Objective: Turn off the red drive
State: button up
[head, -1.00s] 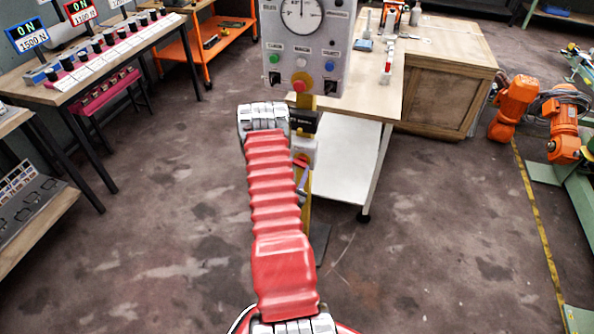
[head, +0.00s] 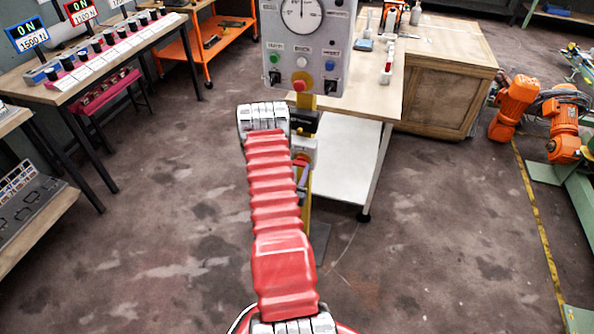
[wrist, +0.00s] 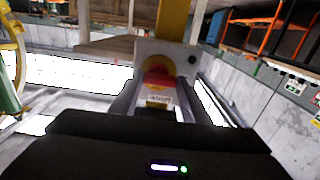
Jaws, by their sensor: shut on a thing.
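In the wrist view a red switch handle (wrist: 158,80) with a small white label sits on a yellow round plate (wrist: 182,66) on a grey box (wrist: 150,53). My gripper (wrist: 163,96) has a finger on each side of the handle and is shut on it. The label's text is too small to read. In the head view my red ribbed arm hides most of the gripper and handle. A red-framed display (head: 80,12) at upper left shows ON and 1200. A blue-framed display (head: 27,36) shows ON and 1500.
A grey control panel (head: 328,62) with a dial and coloured buttons stands just beyond my arm. A workbench (head: 372,98) is behind it. An orange cart (head: 184,50) and a table with black knobs (head: 118,38) stand left.

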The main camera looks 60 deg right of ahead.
jog(key=o, duration=1)
jog(key=shift+o, duration=0.2)
jog(key=s+a, duration=0.2)
jog(key=a, duration=1.1)
jog(key=shift+a, duration=0.35)
jog(key=shift+s+f, duration=0.1)
jog(key=shift+f, duration=0.05)
